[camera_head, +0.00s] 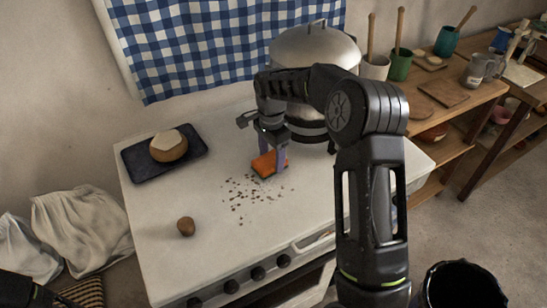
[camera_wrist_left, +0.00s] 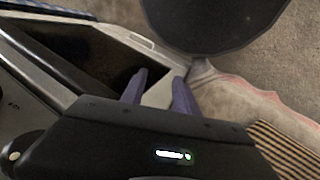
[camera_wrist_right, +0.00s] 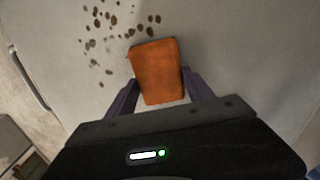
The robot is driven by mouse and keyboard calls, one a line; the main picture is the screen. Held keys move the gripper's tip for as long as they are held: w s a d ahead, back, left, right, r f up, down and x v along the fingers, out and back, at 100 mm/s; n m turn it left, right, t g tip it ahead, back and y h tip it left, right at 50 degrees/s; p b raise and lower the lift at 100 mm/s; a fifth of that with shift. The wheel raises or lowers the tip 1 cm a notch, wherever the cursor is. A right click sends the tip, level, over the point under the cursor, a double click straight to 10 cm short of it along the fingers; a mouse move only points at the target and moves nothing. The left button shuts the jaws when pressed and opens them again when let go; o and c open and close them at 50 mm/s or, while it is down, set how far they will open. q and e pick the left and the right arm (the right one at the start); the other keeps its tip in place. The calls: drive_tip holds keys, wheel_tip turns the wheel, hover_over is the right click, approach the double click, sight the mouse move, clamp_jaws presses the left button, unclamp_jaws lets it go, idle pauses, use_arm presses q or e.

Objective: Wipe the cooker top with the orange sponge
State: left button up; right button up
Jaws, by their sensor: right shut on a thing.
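The orange sponge (camera_head: 266,164) is between the fingers of my right gripper (camera_head: 272,155), which is shut on it, at the cooker top. In the right wrist view the sponge (camera_wrist_right: 156,72) shows its orange face between the two purple fingers (camera_wrist_right: 160,95). The white cooker top (camera_head: 205,235) has a patch of dark brown specks (camera_head: 243,195) just beside and in front of the sponge. I cannot tell whether the sponge touches the surface. My left gripper shows in the left wrist view (camera_wrist_left: 158,92) with its two fingers apart and nothing between them.
A dark tray (camera_head: 136,171) with a round pale-topped item (camera_head: 168,147) lies at the back left of the cooker. A small brown ball-like thing (camera_head: 186,226) lies at the left. A large lidded metal pot (camera_head: 315,50) stands behind my right arm. A shelf (camera_head: 460,115) with cups is at right.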

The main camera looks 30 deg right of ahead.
drive_tip(key=shift+w, duration=1.1)
drive_tip(key=shift+f, duration=0.1)
